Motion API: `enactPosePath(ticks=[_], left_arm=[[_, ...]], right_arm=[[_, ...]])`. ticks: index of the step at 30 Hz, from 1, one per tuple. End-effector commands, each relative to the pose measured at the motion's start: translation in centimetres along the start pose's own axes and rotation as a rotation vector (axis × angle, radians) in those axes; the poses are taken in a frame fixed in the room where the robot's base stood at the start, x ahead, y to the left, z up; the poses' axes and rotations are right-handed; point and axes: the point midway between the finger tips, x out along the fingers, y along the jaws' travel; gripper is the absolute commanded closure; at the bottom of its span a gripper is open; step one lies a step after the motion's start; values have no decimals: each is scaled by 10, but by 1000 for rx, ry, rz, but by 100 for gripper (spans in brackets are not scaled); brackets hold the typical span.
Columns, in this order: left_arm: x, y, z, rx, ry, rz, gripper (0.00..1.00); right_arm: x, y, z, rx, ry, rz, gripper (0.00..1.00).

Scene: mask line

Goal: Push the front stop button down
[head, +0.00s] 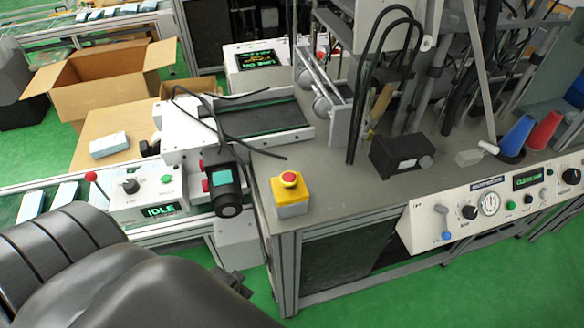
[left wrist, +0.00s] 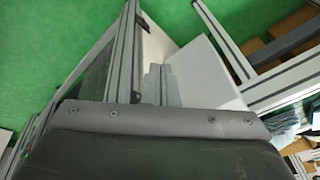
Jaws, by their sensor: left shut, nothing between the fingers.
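The front stop button is a red mushroom button (head: 289,179) with a yellow ring on a yellow box (head: 291,200). The box stands on the grey machine table (head: 335,190) near its front left corner, in the head view. My left arm fills the lower left, and my left gripper (head: 236,284) shows as a small dark shape at its end. It is below and left of the button, apart from it, by the table's front leg. The gripper is shut and empty. I cannot make out the button in the left wrist view. My right gripper is not in view.
A control panel (head: 490,210) with knobs and a display runs along the table's front right. A panel reading IDLE (head: 158,211) stands left, and a black device (head: 222,186) hangs left of the button. An open cardboard box (head: 100,82) is behind. Green floor (head: 380,290) is clear in front.

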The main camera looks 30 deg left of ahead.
Motion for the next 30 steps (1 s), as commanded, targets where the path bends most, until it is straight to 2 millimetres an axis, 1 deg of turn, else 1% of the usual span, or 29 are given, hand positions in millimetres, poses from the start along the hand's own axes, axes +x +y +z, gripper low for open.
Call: enactPosePath(ticks=[1,5,6,8,9,11,12,14,15,18,24,27,30], left_arm=[[-23,-3,-13,6,17,0,100],[-71,-9,-39,31,54,5,100],[-86,-10,-48,45,68,10,100],[-110,-13,-62,74,95,17,100],[-128,-14,-73,100,117,26,100],[-152,-16,-91,151,155,41,100],[-168,-16,-103,195,182,53,100],[-191,-16,-122,273,229,74,100],[-205,-15,-136,334,265,88,100],[-237,-13,-170,508,353,125,100],[-286,-9,-228,835,509,172,100],[-310,-10,-254,980,579,184,100],[-331,-11,-275,1096,637,191,100]], right_arm=[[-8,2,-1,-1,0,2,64],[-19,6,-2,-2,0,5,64],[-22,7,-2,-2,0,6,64],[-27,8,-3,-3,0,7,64],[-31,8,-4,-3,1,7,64],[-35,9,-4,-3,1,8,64],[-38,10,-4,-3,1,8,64],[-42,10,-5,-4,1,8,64],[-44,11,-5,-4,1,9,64],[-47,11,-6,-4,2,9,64],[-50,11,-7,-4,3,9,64],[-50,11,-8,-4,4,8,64],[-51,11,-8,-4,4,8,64]])
